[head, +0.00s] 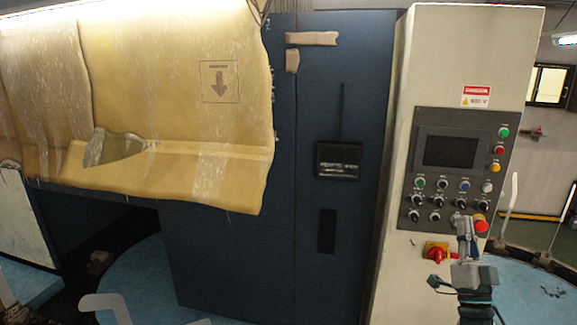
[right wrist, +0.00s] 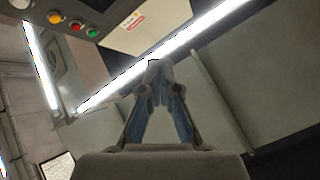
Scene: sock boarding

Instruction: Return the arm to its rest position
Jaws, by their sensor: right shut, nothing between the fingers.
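My right arm rises from the lower right of the head view. Its gripper (head: 463,226) points up in front of the control panel (head: 459,165), close to the red emergency button (head: 481,226) in the picture. I cannot tell from this view whether it touches the panel. In the right wrist view the gripper's two fingers (right wrist: 156,75) meet at their tips, shut and empty. My left gripper is not in view.
A beige cabinet (head: 388,250) carries the panel, with a red rotary switch (head: 436,252) below it. A blue machine door (head: 340,80) stands to its left. A yellowish plastic curtain (head: 180,60) hangs at the left. White curved pieces (head: 105,303) show at the bottom.

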